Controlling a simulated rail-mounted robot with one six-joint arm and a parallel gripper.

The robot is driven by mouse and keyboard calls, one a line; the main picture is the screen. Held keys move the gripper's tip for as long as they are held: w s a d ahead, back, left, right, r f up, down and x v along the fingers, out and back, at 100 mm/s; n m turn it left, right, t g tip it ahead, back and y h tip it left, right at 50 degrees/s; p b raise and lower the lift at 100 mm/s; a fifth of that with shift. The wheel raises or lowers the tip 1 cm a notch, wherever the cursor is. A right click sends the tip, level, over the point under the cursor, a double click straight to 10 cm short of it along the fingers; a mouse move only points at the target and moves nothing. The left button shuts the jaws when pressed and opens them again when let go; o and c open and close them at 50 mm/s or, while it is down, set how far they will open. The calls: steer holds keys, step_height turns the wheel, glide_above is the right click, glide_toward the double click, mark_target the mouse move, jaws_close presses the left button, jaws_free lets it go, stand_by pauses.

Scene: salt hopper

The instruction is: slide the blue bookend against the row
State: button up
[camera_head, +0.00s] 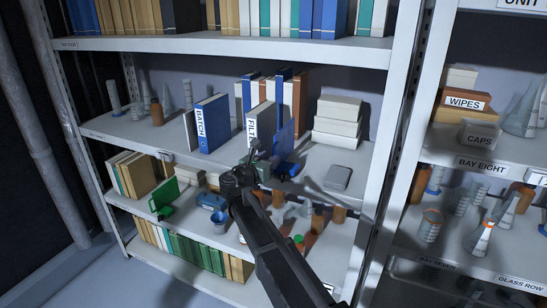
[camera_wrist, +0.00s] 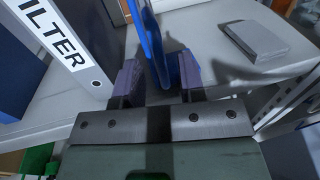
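The blue bookend (camera_head: 284,139) stands upright on the middle shelf, right of the white FILTER binder (camera_head: 251,127) at the front of the row. In the wrist view the bookend's upright plate (camera_wrist: 154,40) rises between my two fingers. Its foot lies to the right, partly behind the right finger. Shelf surface shows between the plate and the FILTER binder (camera_wrist: 62,42) in the wrist view. My gripper (camera_head: 263,160) is open around the plate, with a gap on each side; it also shows in the wrist view (camera_wrist: 158,80). The plate's lower end is partly hidden.
A flat grey box (camera_head: 337,177) lies on the shelf to the right, and white boxes (camera_head: 338,120) are stacked behind it. A blue BATCH binder (camera_head: 208,125) stands to the left. A shelf upright (camera_head: 393,130) bounds the bay on the right. Bottles and tools fill the shelf below.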

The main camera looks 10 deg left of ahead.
steer(key=x, duration=0.2)
steer(key=shift+w+d, duration=0.15)
steer(key=shift+w, duration=0.2)
jaws_close()
